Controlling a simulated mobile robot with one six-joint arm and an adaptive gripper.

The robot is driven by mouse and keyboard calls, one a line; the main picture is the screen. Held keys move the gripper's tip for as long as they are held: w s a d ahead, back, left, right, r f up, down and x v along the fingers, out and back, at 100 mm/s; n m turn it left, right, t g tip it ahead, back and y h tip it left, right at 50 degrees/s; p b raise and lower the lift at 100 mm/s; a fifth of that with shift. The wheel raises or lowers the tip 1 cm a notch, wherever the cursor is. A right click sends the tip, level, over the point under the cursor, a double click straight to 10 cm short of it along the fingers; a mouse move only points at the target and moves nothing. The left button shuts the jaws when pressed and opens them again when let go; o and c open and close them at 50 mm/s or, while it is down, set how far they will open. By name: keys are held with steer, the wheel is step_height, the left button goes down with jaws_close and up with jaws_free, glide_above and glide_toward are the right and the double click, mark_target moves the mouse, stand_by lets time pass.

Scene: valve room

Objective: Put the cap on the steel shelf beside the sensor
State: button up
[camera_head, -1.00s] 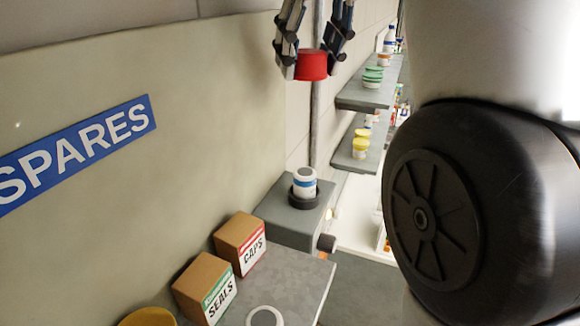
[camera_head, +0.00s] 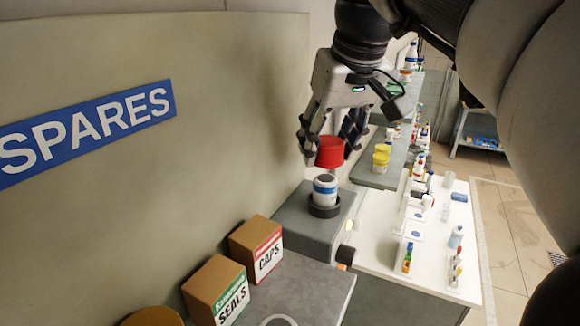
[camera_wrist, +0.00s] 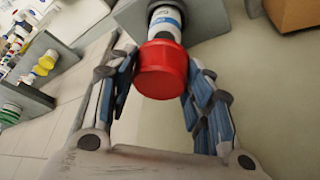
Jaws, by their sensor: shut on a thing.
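My gripper (camera_head: 333,140) is shut on the red cap (camera_head: 331,152), with a finger on each side of it. In the wrist view the red cap (camera_wrist: 162,70) sits between the two fingertips, slightly tilted in the picture. The white sensor (camera_head: 325,190) with a blue band stands upright in a dark ring on a grey block just below the cap. In the wrist view the sensor (camera_wrist: 165,20) shows just beyond the cap, partly hidden by it. I cannot tell the exact gap between cap and sensor.
A CAPS box (camera_head: 256,248) and a SEALS box (camera_head: 215,291) stand on the grey top at the lower left. Grey wall shelves (camera_head: 375,172) hold small jars behind. A white bench (camera_head: 400,252) with bottles lies to the right. A SPARES sign (camera_head: 90,130) marks the wall panel.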

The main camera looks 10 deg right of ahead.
mark_target(326, 178)
steer(key=shift+f, duration=3.1)
steer(key=shift+f, duration=0.2)
steer(key=o, duration=0.7)
steer(key=shift+o, duration=0.2)
steer(key=shift+b, duration=0.4)
